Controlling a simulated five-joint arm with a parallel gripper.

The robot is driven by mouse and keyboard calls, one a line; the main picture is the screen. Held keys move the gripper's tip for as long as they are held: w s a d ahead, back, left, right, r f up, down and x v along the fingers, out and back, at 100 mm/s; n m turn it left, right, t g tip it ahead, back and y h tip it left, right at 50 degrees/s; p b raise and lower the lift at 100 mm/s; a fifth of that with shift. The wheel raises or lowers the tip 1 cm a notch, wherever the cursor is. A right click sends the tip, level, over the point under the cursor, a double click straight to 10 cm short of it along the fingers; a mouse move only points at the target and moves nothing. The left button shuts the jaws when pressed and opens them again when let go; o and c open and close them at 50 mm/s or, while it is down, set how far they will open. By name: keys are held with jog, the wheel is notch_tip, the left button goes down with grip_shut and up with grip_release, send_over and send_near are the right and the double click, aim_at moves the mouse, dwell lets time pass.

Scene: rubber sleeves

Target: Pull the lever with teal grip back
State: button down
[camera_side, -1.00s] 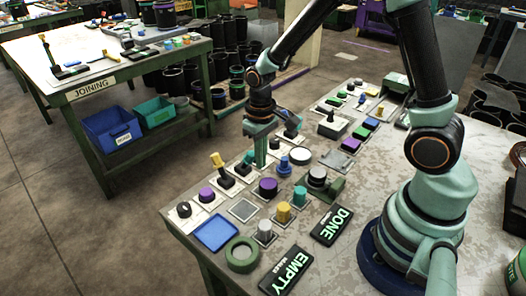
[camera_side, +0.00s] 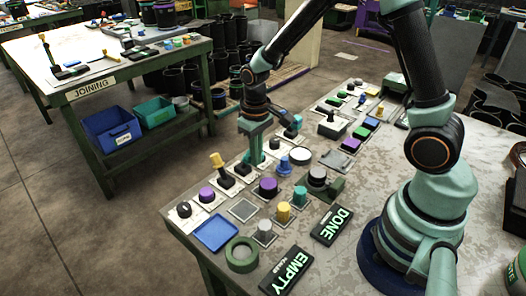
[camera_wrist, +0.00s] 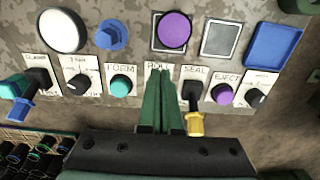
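A teal grip (camera_wrist: 12,88) shows at the left edge of the wrist view, beside a lever with a dark stem and a blue grip (camera_wrist: 22,111). In the side view a small teal part (camera_side: 298,119) shows beyond my gripper; I cannot tell which stem bears it. My gripper (camera_side: 253,156) points down over the control row, its fingers close together. In the wrist view the fingers (camera_wrist: 160,74) cover much of the ROLL plate, so whatever stands there is mostly hidden. I see nothing held between them.
A yellow-gripped lever (camera_wrist: 195,124) stands at SEAL, just right of the fingers. A teal button (camera_wrist: 122,85) at FORM is on their left, and a purple button (camera_wrist: 221,95) is at EJECT. A white round button (camera_wrist: 62,31) and a blue tray (camera_wrist: 273,45) lie behind.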

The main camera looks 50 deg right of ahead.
jog(key=shift+w, duration=2.15)
jog(key=shift+s, duration=0.25)
dwell(0.4)
jog(key=shift+s, duration=0.35)
